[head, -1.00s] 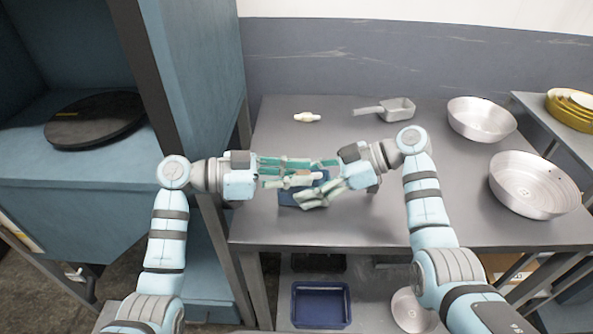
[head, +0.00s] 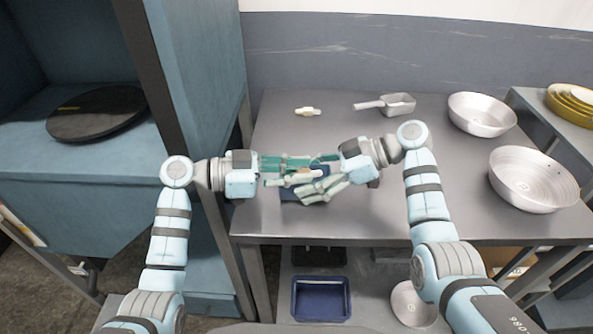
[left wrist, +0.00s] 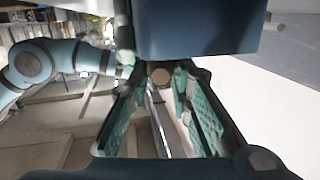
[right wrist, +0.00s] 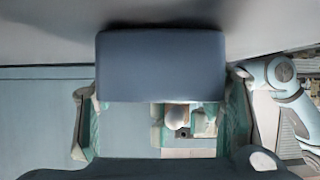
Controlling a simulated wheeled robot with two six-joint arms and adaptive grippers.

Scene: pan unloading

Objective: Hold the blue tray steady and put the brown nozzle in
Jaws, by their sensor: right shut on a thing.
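The blue tray (head: 290,195) is on the grey table, largely covered by my grippers. It is a dark block across the top of the left wrist view (left wrist: 197,27). In the right wrist view the tray (right wrist: 160,68) spans between the fingertips of my right gripper (right wrist: 160,100), which is shut on it. My left gripper (head: 308,168) is over the tray with its fingers apart. The brown nozzle (head: 304,172) is small and partly hidden between the fingers; its round end (left wrist: 160,76) shows between the left fingertips. I cannot tell whether it touches the tray floor.
A white nozzle (head: 308,111) and a metal scoop (head: 398,104) lie toward the table's back. Two round pans (head: 482,112) (head: 533,182) stand at the right. Another blue tray (head: 320,299) is on the lower shelf. The table's front right is clear.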

